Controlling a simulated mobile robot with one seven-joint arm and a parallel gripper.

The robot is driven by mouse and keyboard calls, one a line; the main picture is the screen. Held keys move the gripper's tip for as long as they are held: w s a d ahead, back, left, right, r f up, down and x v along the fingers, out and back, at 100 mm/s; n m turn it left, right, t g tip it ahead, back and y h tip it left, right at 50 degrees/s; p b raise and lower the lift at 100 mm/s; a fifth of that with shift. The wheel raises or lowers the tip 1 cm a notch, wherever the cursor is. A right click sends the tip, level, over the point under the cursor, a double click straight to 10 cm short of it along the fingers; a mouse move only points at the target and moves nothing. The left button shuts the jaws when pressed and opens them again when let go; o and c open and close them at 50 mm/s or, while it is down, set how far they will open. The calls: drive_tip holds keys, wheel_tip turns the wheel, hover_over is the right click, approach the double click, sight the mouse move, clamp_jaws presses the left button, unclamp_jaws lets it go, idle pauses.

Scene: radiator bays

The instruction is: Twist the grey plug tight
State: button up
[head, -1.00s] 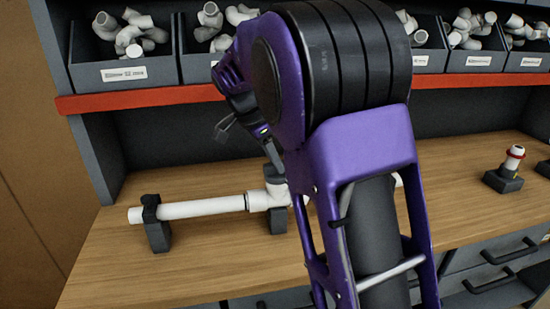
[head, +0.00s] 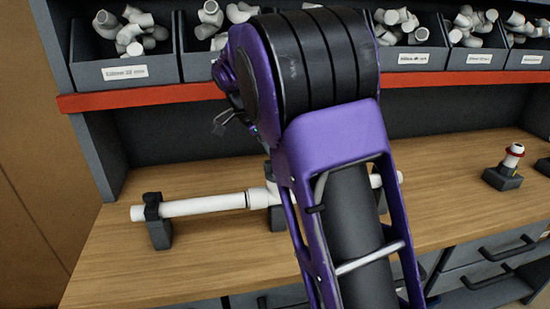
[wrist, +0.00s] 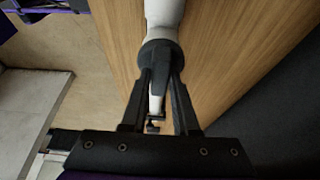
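The grey plug (wrist: 158,52) is a dark round cap between my fingertips in the wrist view, at the white tee. My gripper (wrist: 160,76) has one finger on each side of the plug and appears shut on it. The white pipe (head: 205,207) lies level across black holders on the bench, with the upright tee (head: 271,184) near its middle. My arm hides the plug and part of the pipe in the head view. How far the plug is seated cannot be seen.
Black holders (head: 157,225) carry the pipe. A white fitting with a red ring (head: 513,155) stands in a black block at the right. Above are a red shelf edge (head: 140,97) and bins of white fittings (head: 125,70). The wooden bench (head: 455,200) is clear between arm and block.

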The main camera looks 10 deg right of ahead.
drive_tip(key=o, duration=0.4)
drive_tip(key=p+v, duration=0.2)
drive_tip(key=v, duration=1.5)
drive_tip(key=shift+a+r, duration=0.15)
